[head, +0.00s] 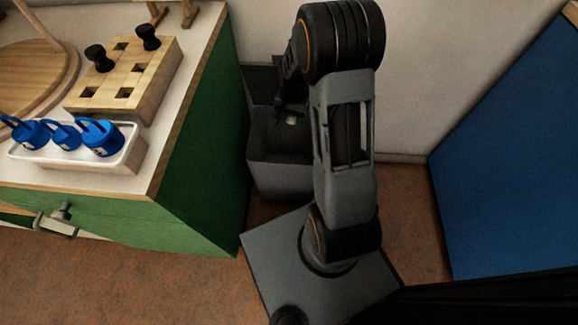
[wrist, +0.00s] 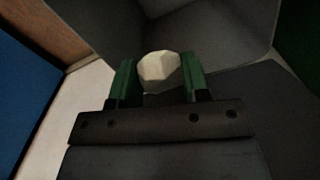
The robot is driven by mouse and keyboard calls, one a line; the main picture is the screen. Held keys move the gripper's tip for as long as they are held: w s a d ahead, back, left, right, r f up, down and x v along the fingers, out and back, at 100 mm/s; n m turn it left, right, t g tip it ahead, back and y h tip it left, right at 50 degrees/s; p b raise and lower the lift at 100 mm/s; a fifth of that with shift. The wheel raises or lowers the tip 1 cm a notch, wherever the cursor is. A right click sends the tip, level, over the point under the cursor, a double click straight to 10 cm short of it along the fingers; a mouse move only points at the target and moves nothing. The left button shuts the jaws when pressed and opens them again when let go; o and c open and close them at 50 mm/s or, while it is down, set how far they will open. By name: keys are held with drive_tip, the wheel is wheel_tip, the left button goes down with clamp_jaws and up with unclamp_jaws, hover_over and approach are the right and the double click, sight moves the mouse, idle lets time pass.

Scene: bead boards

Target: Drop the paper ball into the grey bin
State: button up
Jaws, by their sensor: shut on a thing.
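A pale, faceted paper ball (wrist: 159,70) is held between the green fingers of my gripper (wrist: 160,80) in the wrist view. My gripper is shut on it. In the head view my gripper (head: 291,112) hangs down at the grey bin (head: 275,175), with the paper ball (head: 291,121) showing small and pale below it. The ball appears over the bin's opening; its exact height above the rim is hard to tell. Part of the bin is hidden behind my arm. Dark grey bin walls (wrist: 215,30) fill much of the wrist view.
A green cabinet (head: 205,150) stands left of the bin, its top holding a wooden block with square holes (head: 128,80) and a white tray (head: 75,150) with blue watering-can-like things. A blue panel (head: 515,150) is at the right. The pale wall is behind.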

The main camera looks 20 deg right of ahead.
drive_tip(key=shift+f+b, duration=1.05)
drive_tip(key=shift+f, duration=0.65)
drive_tip(key=o, duration=1)
drive_tip(key=shift+c, duration=0.2)
drive_tip(key=shift+r, duration=0.1)
wheel_tip(320, 180, up, 14)
drive_tip(key=p, duration=0.5)
